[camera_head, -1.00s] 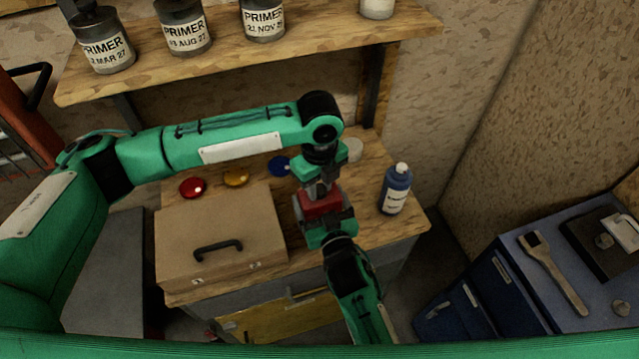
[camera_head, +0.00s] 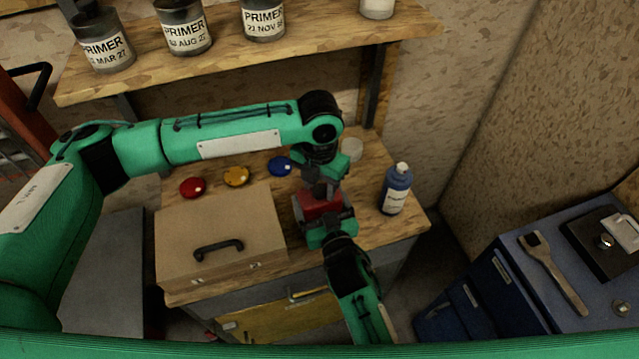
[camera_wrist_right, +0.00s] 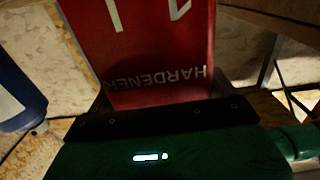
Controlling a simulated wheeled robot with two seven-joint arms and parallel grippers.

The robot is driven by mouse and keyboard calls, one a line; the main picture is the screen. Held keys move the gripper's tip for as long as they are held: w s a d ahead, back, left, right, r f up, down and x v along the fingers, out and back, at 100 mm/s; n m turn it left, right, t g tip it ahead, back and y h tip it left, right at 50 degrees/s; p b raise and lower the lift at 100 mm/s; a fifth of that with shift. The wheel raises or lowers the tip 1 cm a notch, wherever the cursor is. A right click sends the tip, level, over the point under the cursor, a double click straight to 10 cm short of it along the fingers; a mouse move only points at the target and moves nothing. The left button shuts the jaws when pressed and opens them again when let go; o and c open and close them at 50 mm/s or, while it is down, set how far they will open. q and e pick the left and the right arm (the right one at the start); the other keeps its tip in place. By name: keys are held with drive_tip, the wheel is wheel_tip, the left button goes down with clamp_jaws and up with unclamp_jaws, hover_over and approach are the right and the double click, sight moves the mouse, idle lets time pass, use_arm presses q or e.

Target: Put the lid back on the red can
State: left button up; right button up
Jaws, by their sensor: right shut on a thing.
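The red can (camera_head: 322,206) stands on the wooden bench. It also fills the middle of the right wrist view (camera_wrist_right: 150,50), with upside-down lettering "HARDENER". My right gripper (camera_head: 325,215) is shut on it from the front. My left gripper (camera_head: 322,188) points down from directly above the can and covers its top. I cannot tell whether its fingers are open or hold anything, nor whether they touch the can. A round red lid (camera_head: 193,188) lies on the bench at the left, apart from both grippers.
A yellow lid (camera_head: 236,176), a blue lid (camera_head: 280,166) and a pale round thing (camera_head: 351,150) lie on the bench. A brown case (camera_head: 220,235) stands left of the can, a blue bottle (camera_head: 396,190) right of it. A shelf (camera_head: 330,35) with primer cans hangs above.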

use_arm(q)
drive_tip(key=shift+o, duration=0.2)
drive_tip(key=shift+r, duration=0.1)
drive_tip(key=shift+r, duration=2.15)
drive_tip(key=shift+c, duration=0.3)
